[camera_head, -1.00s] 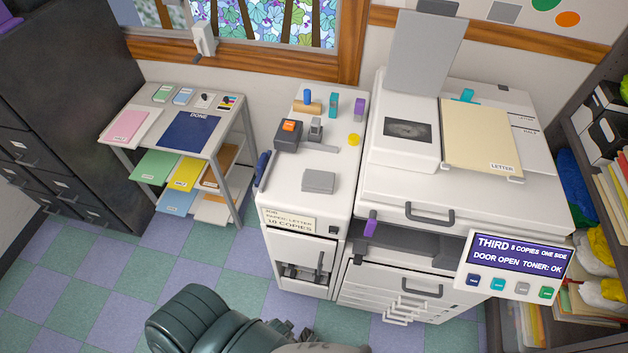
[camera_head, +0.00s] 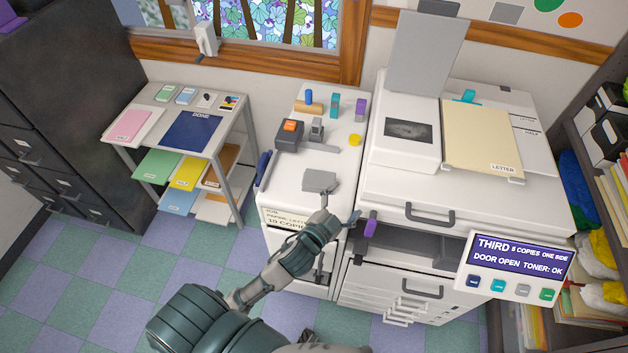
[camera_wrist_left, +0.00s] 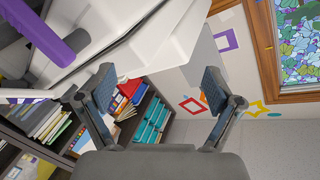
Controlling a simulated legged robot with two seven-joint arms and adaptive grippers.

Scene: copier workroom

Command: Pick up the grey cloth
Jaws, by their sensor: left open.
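The grey cloth (camera_head: 319,180) is a small folded square lying flat on the front part of the white cabinet top (camera_head: 341,163), left of the copier. My left gripper (camera_head: 341,206) is in front of the cabinet, just below and right of the cloth in the head view. Its fingers are spread and empty, with one fingertip close to the cloth's front edge; I cannot tell if they touch. In the left wrist view the open fingers (camera_wrist_left: 158,84) have nothing between them, and I cannot make out the cloth there. My right gripper is not seen.
A stapler-like orange and black device (camera_head: 289,134), a yellow disc (camera_head: 355,140) and small upright items stand behind the cloth. The copier (camera_head: 458,190) rises close on the right, with a purple lever (camera_head: 371,228) near my left gripper. A paper trolley (camera_head: 187,132) stands left.

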